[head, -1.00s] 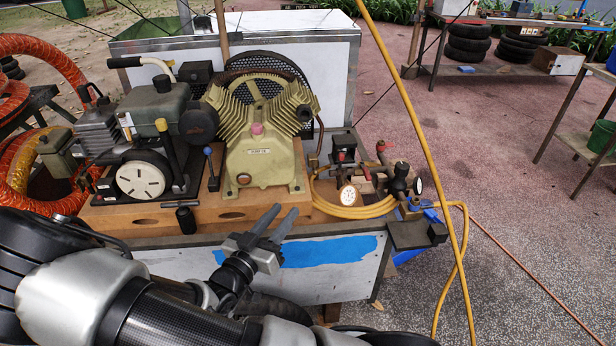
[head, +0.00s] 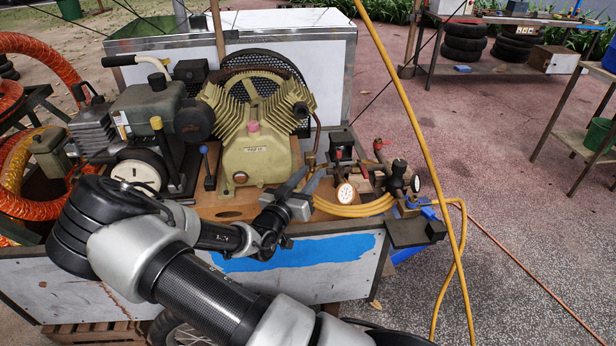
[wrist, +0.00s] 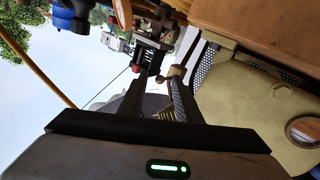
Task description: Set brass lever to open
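A small brass-coloured fitting (head: 311,159) stands at the right side of the yellow-green compressor, at the lower end of its curved pipe. It looks like the brass lever, but its shape and setting are too small to read. In the wrist view a brass-coloured part (wrist: 177,72) shows by the tip of the right finger; contact cannot be told. My gripper (head: 308,178) is in front of the compressor's right end, close to the fitting. In the wrist view my gripper (wrist: 156,82) is open, with a gap between the fingers and nothing clearly held.
A pressure gauge (head: 345,193) and coiled yellow hose (head: 358,209) are just right of my gripper. A black regulator block (head: 341,147) and red-handled valve (head: 380,147) stand behind them. A blue-knobbed lever (head: 205,166) is left of the compressor (head: 255,150). A hose (head: 405,100) crosses at right.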

